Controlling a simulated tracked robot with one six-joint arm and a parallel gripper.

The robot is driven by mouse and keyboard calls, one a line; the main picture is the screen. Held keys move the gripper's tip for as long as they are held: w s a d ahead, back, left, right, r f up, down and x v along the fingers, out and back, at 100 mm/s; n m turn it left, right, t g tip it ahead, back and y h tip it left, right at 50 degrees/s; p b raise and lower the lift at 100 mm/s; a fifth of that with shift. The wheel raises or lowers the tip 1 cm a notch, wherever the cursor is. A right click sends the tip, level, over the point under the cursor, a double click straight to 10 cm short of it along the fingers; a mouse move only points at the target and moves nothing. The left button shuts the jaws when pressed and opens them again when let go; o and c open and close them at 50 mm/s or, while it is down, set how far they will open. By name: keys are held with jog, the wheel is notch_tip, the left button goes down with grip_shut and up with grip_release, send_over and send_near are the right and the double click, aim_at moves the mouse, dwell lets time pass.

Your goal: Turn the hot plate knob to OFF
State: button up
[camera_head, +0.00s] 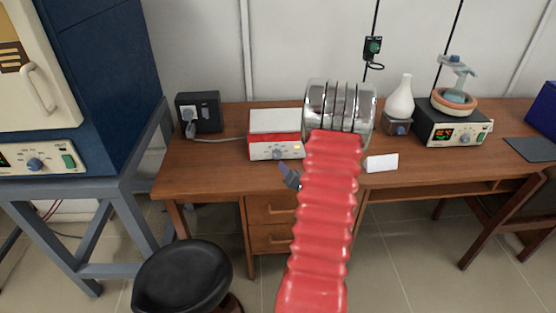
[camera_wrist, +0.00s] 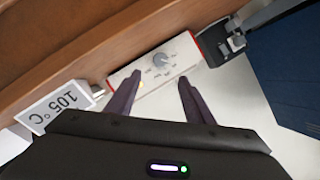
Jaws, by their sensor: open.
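The hot plate (camera_head: 275,122) is a low white and red box on the wooden desk, left of my red arm in the head view. Its front panel carries a grey knob (camera_head: 279,154) and a small lit yellow lamp. In the wrist view the knob (camera_wrist: 160,59) shows on the white panel, with marks around it too small to read. My gripper (camera_wrist: 159,80) is open and empty, with its two dark fingers apart on either side of the knob in this view. In the head view one dark finger of my gripper (camera_head: 290,178) shows below the panel; my arm hides the rest.
A black socket box (camera_head: 199,112) with a cable stands left of the hot plate. A white card (camera_head: 382,163) stands to its right; in the wrist view the card (camera_wrist: 60,105) reads 105 °C. A flask (camera_head: 399,98) and another heater (camera_head: 450,131) stand farther right. A black stool (camera_head: 184,277) is below.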

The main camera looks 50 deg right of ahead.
aim_at(277, 156)
dwell(0.3)
jog(key=x, duration=1.3)
jog(key=shift+w+d+f, duration=0.2)
jog(key=shift+w+d, duration=0.05)
jog(key=shift+w, duration=0.05)
jog(key=c, duration=1)
jog(key=shift+a, duration=0.2)
jog(key=shift+c, duration=0.2)
jog(key=shift+d, duration=0.1)
